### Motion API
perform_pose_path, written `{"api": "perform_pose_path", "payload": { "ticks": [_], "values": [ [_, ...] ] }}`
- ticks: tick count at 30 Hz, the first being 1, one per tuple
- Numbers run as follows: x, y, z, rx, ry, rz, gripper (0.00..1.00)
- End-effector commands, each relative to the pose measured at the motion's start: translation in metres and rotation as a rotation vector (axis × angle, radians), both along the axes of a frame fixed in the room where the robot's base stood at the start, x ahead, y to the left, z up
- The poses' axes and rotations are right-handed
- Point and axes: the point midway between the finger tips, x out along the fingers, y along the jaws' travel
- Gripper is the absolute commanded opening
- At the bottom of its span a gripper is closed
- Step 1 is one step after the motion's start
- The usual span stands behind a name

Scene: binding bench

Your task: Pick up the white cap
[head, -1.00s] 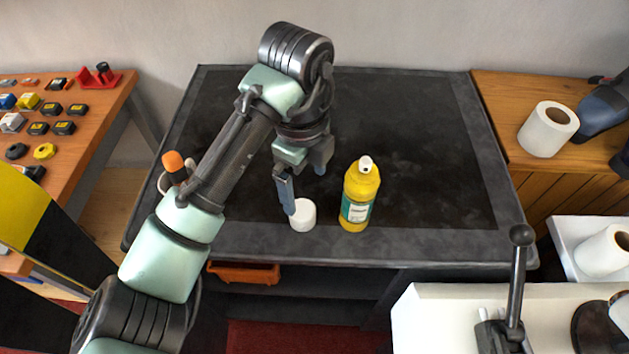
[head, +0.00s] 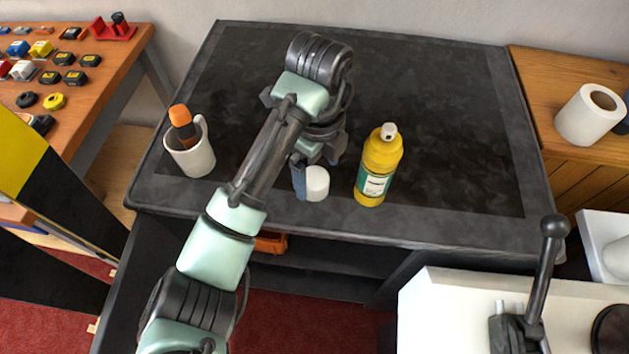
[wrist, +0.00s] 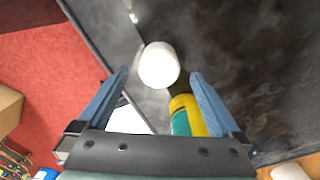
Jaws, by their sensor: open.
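The white cap (head: 317,184) is a short round white cylinder on the dark bench top (head: 450,150), near its front edge. It also shows in the wrist view (wrist: 159,65), just beyond the fingertips and roughly midway between them. My gripper (wrist: 160,75) is open, with its two blue fingers apart and nothing held. In the head view one blue finger (head: 299,181) stands close by the left side of the cap; the other finger is hidden behind my wrist. I cannot tell whether any finger touches the cap.
A yellow bottle (head: 379,168) stands just right of the cap and shows by the right finger in the wrist view (wrist: 187,115). A white mug (head: 191,153) with an orange-handled tool (head: 181,122) stands at left. The bench behind the bottle is clear.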

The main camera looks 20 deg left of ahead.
Motion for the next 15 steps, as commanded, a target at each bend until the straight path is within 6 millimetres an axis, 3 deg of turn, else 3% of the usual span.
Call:
{"api": "perform_pose_path", "payload": {
  "ticks": [6,13,15],
  "values": [
    [-0.003,0.001,-0.032,-0.001,0.002,0.000,1.00],
    [-0.003,0.001,-0.035,0.000,0.000,0.000,1.00],
    [-0.002,0.001,-0.034,0.000,0.000,0.000,0.89]
  ]
}}
